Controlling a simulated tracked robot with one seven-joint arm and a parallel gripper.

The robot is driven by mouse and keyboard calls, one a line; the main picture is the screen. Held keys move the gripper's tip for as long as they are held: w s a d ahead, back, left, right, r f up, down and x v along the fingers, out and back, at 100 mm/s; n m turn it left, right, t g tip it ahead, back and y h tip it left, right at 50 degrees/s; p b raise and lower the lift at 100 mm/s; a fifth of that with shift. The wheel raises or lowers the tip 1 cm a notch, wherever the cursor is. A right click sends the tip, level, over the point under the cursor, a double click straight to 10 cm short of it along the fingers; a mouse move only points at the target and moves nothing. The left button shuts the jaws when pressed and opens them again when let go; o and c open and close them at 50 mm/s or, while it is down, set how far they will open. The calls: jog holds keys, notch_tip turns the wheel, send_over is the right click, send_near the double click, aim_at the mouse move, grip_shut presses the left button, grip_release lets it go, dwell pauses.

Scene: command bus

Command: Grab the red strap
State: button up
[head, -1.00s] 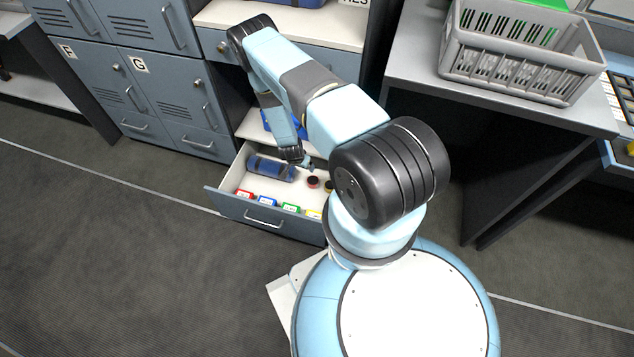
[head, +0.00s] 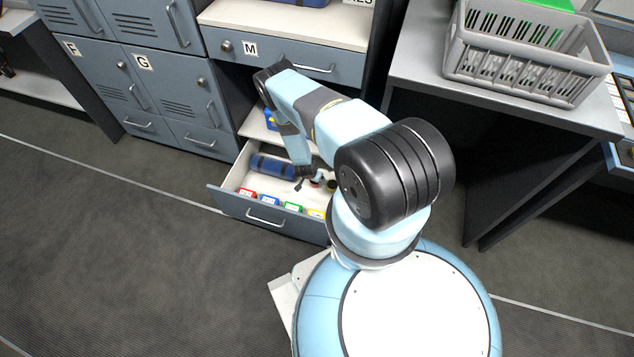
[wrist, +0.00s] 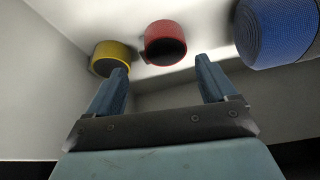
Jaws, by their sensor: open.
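The red strap (wrist: 165,42) is a rolled band with a dark centre, lying in the open drawer (head: 232,204). In the wrist view it is just beyond and between my fingertips, apart from them. My gripper (wrist: 161,68) is open and empty, with one blue finger on each side. In the head view my gripper reaches down into the drawer, and the red strap (head: 318,178) is partly hidden beside it.
A yellow roll (wrist: 110,56) lies left of the red strap and a larger blue roll (wrist: 279,32) lies right in the wrist view. Drawer walls enclose them. Coloured labels (head: 268,201) line the drawer front. Above is a closed drawer marked M (head: 290,60).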

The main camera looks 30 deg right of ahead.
jog(key=shift+x, duration=2.75)
jog(key=shift+w+a, duration=0.1)
jog(key=shift+w, duration=0.05)
jog(key=c, duration=0.9)
